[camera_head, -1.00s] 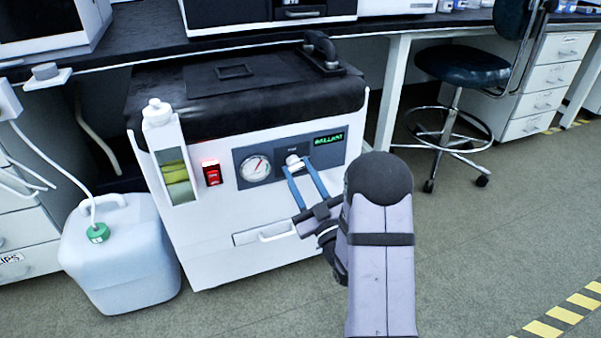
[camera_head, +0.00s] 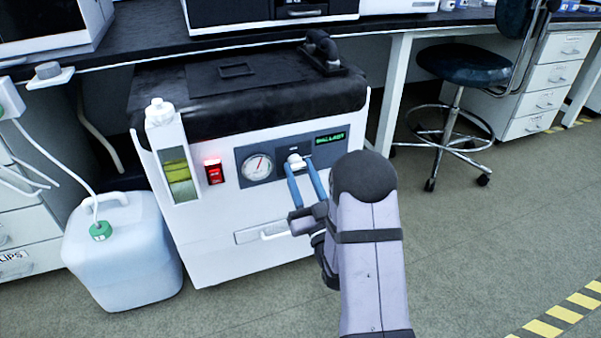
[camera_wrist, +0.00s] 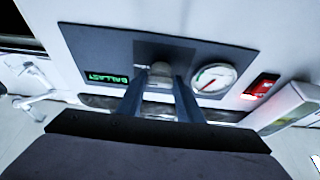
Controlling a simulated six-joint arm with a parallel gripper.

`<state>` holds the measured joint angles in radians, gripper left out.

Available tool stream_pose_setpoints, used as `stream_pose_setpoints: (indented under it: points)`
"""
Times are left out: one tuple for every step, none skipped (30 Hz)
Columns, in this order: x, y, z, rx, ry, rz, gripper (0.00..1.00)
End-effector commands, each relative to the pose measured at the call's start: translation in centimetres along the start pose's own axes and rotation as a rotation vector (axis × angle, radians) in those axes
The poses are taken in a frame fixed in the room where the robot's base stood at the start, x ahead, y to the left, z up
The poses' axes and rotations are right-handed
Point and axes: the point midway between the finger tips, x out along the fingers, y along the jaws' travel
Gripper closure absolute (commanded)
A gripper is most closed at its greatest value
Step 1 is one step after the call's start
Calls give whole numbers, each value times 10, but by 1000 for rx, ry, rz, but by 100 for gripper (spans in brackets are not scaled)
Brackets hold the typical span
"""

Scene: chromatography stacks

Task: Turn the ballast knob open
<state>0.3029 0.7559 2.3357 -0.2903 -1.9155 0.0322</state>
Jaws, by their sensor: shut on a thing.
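The ballast knob (camera_head: 296,161) is a small pale knob on the dark front panel (camera_head: 328,157) of a white pump unit (camera_head: 220,225). My gripper (camera_head: 303,172) has its two blue fingers on either side of the knob, shut on it. In the wrist view the knob (camera_wrist: 160,82) sits between the fingertips of my gripper (camera_wrist: 160,88), partly hidden by them. A green lit display (camera_head: 330,138) reading BALLAST is on the panel to the right of the knob; in the wrist view the display (camera_wrist: 107,78) appears upside down.
A round gauge (camera_head: 257,168) and a lit red switch (camera_head: 214,172) sit left of the knob. A drawer-like handle (camera_head: 270,230) is below it. A white jug (camera_head: 122,250) stands on the floor at left, and a stool (camera_head: 463,65) at right.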

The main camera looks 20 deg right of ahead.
Motion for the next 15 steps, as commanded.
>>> stream_pose_setpoints:
  points:
    - [0, 0, 0, 3, 0, -1, 60]
    - [0, 0, 0, 3, 0, -1, 53]
    - [0, 0, 0, 3, 0, -1, 48]
    - [0, 0, 0, 2, 0, -1, 48]
    - [0, 0, 0, 2, 0, -1, 48]
    - [0, 0, 0, 2, 0, -1, 48]
    - [0, 0, 0, 2, 0, -1, 48]
    - [0, 0, 0, 1, 0, -1, 48]
    - [0, 0, 0, 1, 0, -1, 48]
    - [0, 0, 0, 1, 0, -1, 48]
    - [0, 0, 0, 1, 0, -1, 48]
    - [0, 0, -1, 1, 0, -1, 48]
    - [1, 0, -2, 0, 0, -1, 48]
    - [1, 0, -3, 0, 0, -1, 48]
    - [2, 0, -6, 0, 1, -1, 48]
